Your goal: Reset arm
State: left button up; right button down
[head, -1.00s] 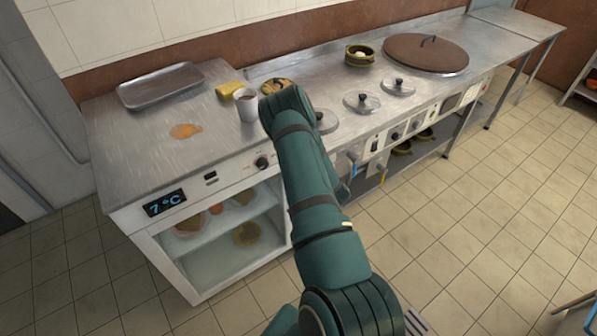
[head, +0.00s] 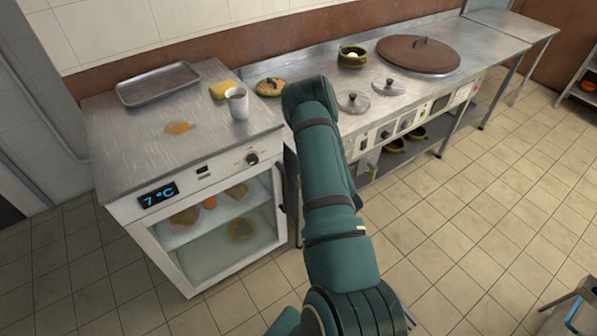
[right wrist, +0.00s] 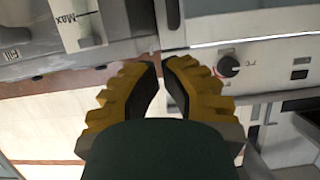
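My right arm (head: 325,190) reaches up from the bottom of the head view toward the gap between the fridge counter and the stove counter. Its gripper is hidden behind the arm there. In the right wrist view my right gripper (right wrist: 160,64) shows two yellow ribbed fingers with dark pads. The fingertips are almost together, with only a thin gap and nothing held. Beyond them are the counter fronts and a dark knob (right wrist: 228,66). My left gripper is in neither view.
The glass-door fridge counter (head: 115,165) carries a metal tray (head: 160,85), yellow sponge (head: 222,89), white mug (head: 237,102) and orange spill (head: 179,128). On the stove counter are pot lids (head: 388,87), a green pot (head: 352,56) and a large brown lid (head: 418,52).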

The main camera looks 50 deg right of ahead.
jog(key=shift+v, duration=1.7)
jog(key=shift+d, duration=0.15)
